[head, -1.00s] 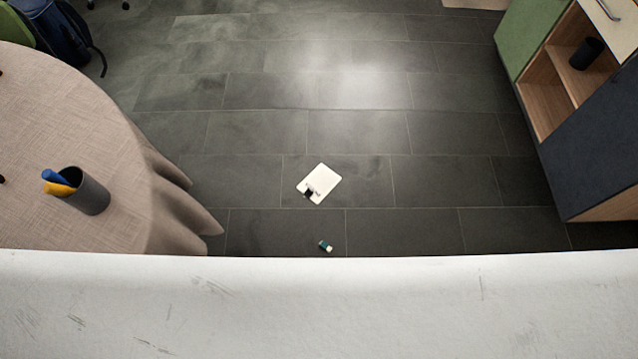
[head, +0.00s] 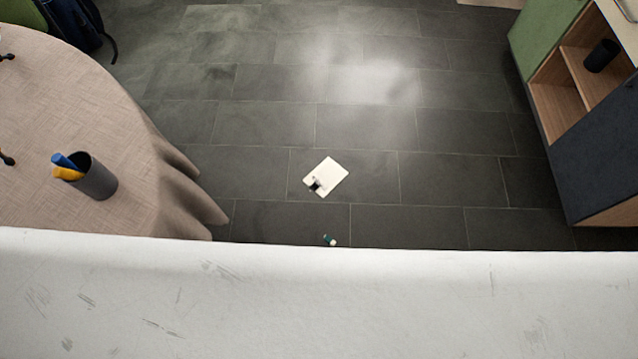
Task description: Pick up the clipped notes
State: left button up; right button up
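The clipped notes (head: 328,175) lie flat on the dark tiled floor near the middle of the head view. They look like a small white pad, turned at an angle, with a black clip at the lower left edge. Neither of my grippers shows in the head view, so I cannot see where they are or whether they hold anything.
A small green and white object (head: 330,240) lies on the floor nearer me, by a broad white surface across the bottom. A cloth-covered round table (head: 90,100) with a dark pen cup (head: 98,180) stands left. A cabinet (head: 610,150) stands right. Floor between is clear.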

aim_at(324, 177)
jog(key=u, duration=2.7)
jog(key=z, duration=4.15)
jog(key=i+l, duration=0.15)
jog(key=i, duration=0.3)
jog(key=i+l, duration=0.15)
jog(key=i, duration=0.35)
jog(key=i+l+u, duration=0.1)
jog(key=i, duration=0.35)
jog(key=i+j+u, duration=0.25)
jog(key=i+u, duration=0.25)
jog(key=i+j+u, duration=0.1)
jog(key=i+u, duration=0.35)
jog(key=i+l+u, duration=0.1)
jog(key=i+u, duration=0.4)
jog(key=i+l+u, duration=0.25)
jog(key=i+u, duration=0.25)
